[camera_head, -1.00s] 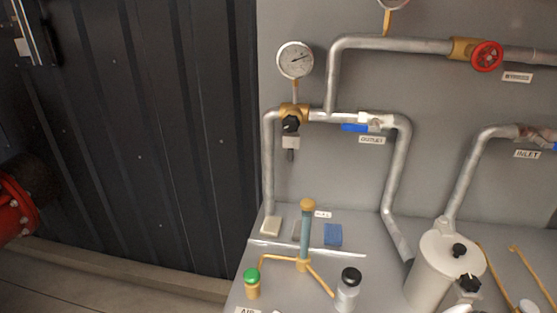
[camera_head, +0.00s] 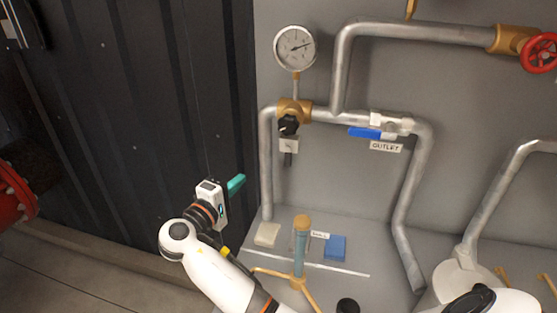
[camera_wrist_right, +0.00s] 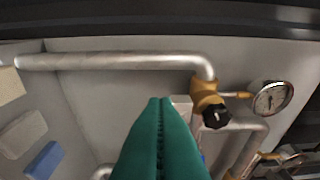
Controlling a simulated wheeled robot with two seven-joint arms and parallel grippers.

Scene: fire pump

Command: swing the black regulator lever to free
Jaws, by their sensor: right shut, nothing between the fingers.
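The black regulator lever (camera_head: 288,125) is on the brass valve body (camera_head: 293,107) under the round gauge. A small plate and a dark piece hang below it. In the right wrist view its black knob (camera_wrist_right: 216,117) shows on the brass fitting, right of the fingertips. My right gripper (camera_head: 236,184) is left of and below the lever, in front of the dark ribbed wall and clear of the lever. Its teal fingers (camera_wrist_right: 160,101) are shut together with nothing between them. My left gripper is not in view.
The pressure gauge (camera_head: 295,48) stands above the valve. A vertical pipe (camera_head: 267,165) runs close right of my right gripper. The blue outlet handle (camera_head: 365,132) lies to the right. A brass-capped blue column (camera_head: 301,245) and a blue block (camera_head: 335,247) stand below.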

